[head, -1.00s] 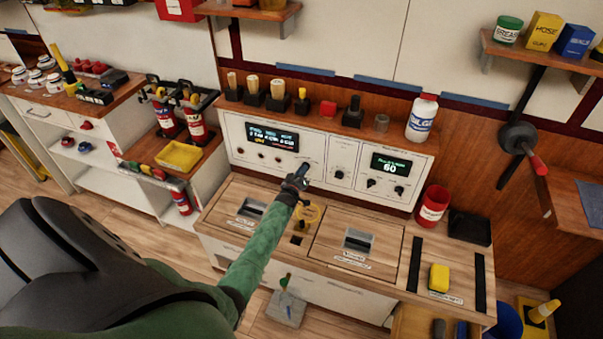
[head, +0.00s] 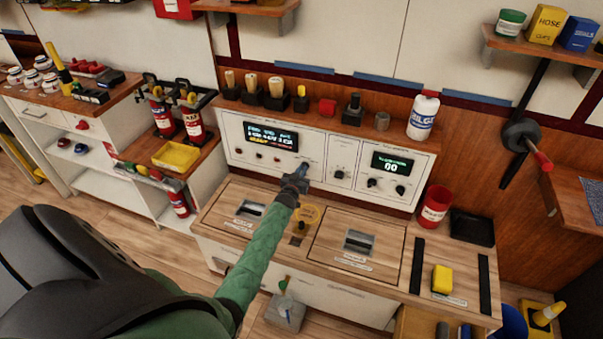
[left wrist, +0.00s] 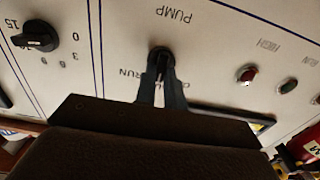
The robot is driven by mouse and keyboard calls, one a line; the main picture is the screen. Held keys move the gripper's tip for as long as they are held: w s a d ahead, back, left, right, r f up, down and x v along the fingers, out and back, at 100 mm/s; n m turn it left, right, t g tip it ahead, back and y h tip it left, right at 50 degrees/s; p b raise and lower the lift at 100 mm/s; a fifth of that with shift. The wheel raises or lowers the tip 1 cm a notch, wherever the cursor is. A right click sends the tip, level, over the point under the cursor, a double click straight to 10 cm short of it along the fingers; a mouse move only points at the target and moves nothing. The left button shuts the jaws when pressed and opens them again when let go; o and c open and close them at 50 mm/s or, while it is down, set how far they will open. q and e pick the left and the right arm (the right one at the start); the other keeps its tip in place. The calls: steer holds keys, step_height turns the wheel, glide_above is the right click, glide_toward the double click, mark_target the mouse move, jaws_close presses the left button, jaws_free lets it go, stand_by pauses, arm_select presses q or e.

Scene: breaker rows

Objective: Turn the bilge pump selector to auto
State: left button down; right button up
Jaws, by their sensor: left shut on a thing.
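The bilge pump selector (left wrist: 160,58) is a small dark knob on the white panel, below the upside-down word PUMP in the left wrist view. Its pointer direction is hard to read because the fingers cover much of it, and the position labels beside it are partly hidden. My left gripper (left wrist: 161,85) is shut on this knob, one finger on each side. In the head view my left gripper (head: 301,174) reaches the lower middle of the panel (head: 230,130) and hides the knob. My right gripper is in neither view.
Another black knob (left wrist: 36,36) is left in the wrist view; red (left wrist: 248,74) and green (left wrist: 288,86) lamps are right. The panel has a left display (head: 270,136) and a right display (head: 392,164). A wooden counter (head: 385,235) lies below; bottles and tools stand above.

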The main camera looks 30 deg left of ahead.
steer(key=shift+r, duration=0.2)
arm_select(q)
steer(key=c, duration=1.5)
jaws_free()
steer(key=shift+s, duration=0.1)
